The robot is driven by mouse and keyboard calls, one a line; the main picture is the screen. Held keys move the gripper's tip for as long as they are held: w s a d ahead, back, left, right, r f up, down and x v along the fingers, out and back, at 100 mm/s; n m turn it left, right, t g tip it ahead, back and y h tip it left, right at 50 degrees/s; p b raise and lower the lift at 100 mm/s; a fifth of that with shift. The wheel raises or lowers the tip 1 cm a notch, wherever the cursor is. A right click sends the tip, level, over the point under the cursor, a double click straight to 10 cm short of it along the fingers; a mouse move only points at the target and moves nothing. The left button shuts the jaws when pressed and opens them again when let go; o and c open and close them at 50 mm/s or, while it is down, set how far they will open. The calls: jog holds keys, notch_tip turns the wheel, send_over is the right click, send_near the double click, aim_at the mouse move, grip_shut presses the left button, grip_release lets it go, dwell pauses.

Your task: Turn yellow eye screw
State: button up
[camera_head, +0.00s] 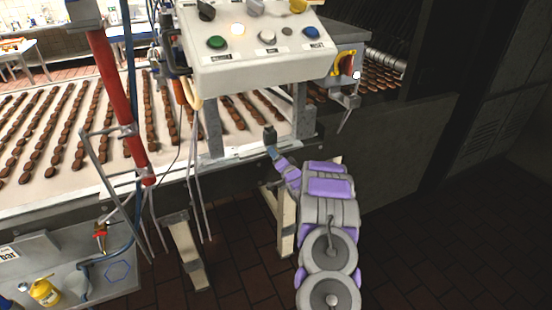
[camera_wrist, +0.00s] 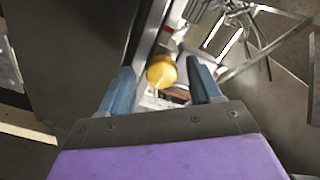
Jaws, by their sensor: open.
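My gripper (camera_wrist: 161,72) is open, with its two blue fingers spread apart in the wrist view. A rounded yellow part (camera_wrist: 161,70) shows between the fingertips, with a finger on either side. It looks like the head of the yellow eye screw, but I see no clear eye hole. I cannot tell whether the fingers touch it. In the head view my gripper (camera_head: 273,152) is at the conveyor's front edge, below the control box, beside a small dark upright part (camera_head: 270,134). No yellow part shows there.
The control box (camera_head: 262,72) with coloured buttons stands above my gripper. A red and yellow switch (camera_head: 345,65) is at its right. Rows of brown pieces lie on the conveyor (camera_head: 60,170). A red post (camera_head: 115,90) stands at left. Tiled floor (camera_head: 240,275) is open in front.

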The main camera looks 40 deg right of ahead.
jog(key=shift+w+d, duration=0.1)
jog(key=shift+w, duration=0.3)
jog(key=c, duration=1)
jog(key=shift+c, duration=0.2)
jog(key=shift+s+f+n+p, duration=0.1)
jog(key=shift+n+p, duration=0.25)
jog(key=shift+n, duration=0.05)
jog(key=shift+f+n+p, duration=0.2)
jog(key=shift+n+p, duration=3.3)
jog(key=shift+n, duration=5.2)
